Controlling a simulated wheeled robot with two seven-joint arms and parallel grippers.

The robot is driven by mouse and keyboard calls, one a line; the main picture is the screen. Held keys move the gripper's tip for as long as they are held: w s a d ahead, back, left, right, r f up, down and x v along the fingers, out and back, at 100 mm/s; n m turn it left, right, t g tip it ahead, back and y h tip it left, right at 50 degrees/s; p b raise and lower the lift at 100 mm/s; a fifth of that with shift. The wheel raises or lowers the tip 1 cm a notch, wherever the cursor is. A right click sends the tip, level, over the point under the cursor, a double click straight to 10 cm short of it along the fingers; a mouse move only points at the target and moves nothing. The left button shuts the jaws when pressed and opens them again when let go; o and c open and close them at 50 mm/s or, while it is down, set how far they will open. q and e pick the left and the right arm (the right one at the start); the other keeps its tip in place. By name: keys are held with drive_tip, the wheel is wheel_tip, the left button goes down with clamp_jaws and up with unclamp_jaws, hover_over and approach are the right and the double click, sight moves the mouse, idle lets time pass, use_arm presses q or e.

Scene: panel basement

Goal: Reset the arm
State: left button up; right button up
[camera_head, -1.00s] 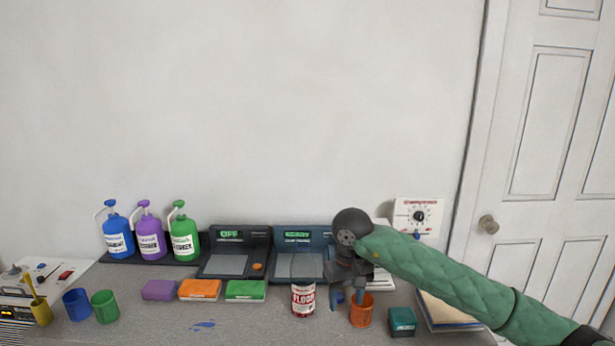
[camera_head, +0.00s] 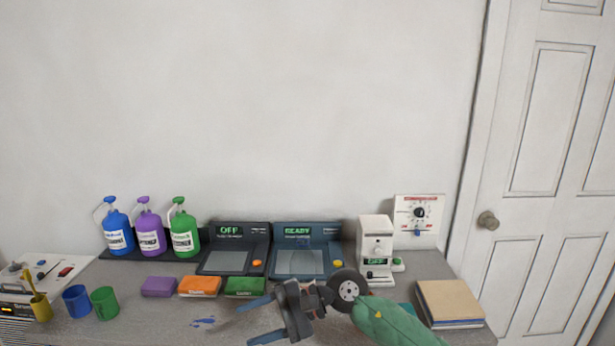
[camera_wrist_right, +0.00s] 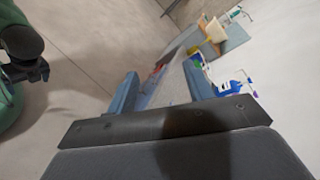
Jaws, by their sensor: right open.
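My right gripper (camera_head: 252,323) is open and empty, with its two blue fingers pointing left over the front of the counter. Its green arm comes in from the lower right. In the right wrist view the same fingers (camera_wrist_right: 165,92) stand apart with nothing between them. A green and dark part of my own body (camera_wrist_right: 22,70) shows at the left of that view. No left gripper fingers show in either view. The red-and-white can and the orange cup are hidden by the right gripper and arm.
Blue, purple and green jugs (camera_head: 181,230) stand at the back left of the counter. Two panel devices (camera_head: 299,258) and a white machine (camera_head: 375,245) stand along the wall. Coloured blocks (camera_head: 200,286), cups (camera_head: 104,303) and a folder stack (camera_head: 450,303) lie in front.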

wheel_tip(320, 180, up, 7)
drive_tip(key=d+m+t+y, duration=0.2)
drive_tip(key=m+t+y, duration=0.5)
drive_tip(key=m, duration=0.5)
drive_tip(key=w+d+m+t+h, duration=0.25)
drive_tip(key=d+m+t, duration=0.35)
drive_tip(key=m+t, duration=0.65)
drive_tip(key=w+d+f+m+t+h, duration=0.1)
drive_tip(key=d+f+m+h, duration=0.7)
drive_tip(key=m, duration=0.6)
drive_tip(key=d+f+m+t+h, duration=0.1)
drive_tip(key=d+f+m+h, duration=0.7)
drive_tip(key=m, duration=0.5)
drive_tip(key=s+d+f+m+g+h, duration=0.45)
drive_tip(key=s+f+m+g, duration=0.4)
drive_tip(key=f, duration=0.45)
drive_tip(key=s+d+f+m+g+y, duration=0.1)
drive_tip(key=s+d+f+m+g, duration=0.2)
drive_tip(key=s, duration=0.6)
drive_tip(key=s+f+m+g+y, duration=0.1)
drive_tip(key=s+f+m+g, duration=0.2)
drive_tip(key=s+f, duration=0.5)
drive_tip(key=s+a+f+g, duration=0.1)
drive_tip(key=a+f, duration=0.1)
drive_tip(key=f, duration=0.5)
drive_tip(key=s+a+f+g, duration=0.1)
drive_tip(key=s+a+f, duration=0.1)
drive_tip(key=f, duration=0.6)
drive_tip(key=shift+s+a+f, duration=0.25)
drive_tip(key=shift+a, duration=0.55)
